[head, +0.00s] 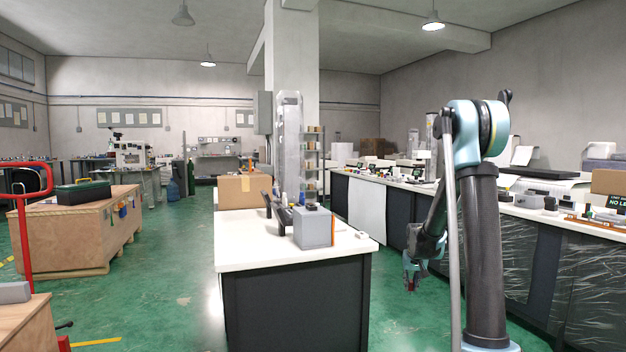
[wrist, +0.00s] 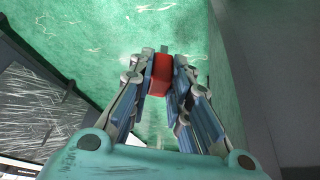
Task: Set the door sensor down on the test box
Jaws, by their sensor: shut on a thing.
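My gripper (head: 410,276) hangs low to the right of the white-topped table, over the floor, pointing down. In the wrist view its two fingers are shut on a small red block (wrist: 160,76), which I take to be the door sensor. A bit of grey shows at the block's far end. The test box appears to be the grey box (head: 312,232) on the white table top. Small dark items sit on its top. My gripper is apart from the box, to its right and lower than the table top.
The white table (head: 262,250) also carries a dark device (head: 281,217) left of the box and a small white item (head: 361,235) to its right. A long cluttered counter (head: 480,207) runs along the right. Green floor (head: 400,325) lies between table and counter.

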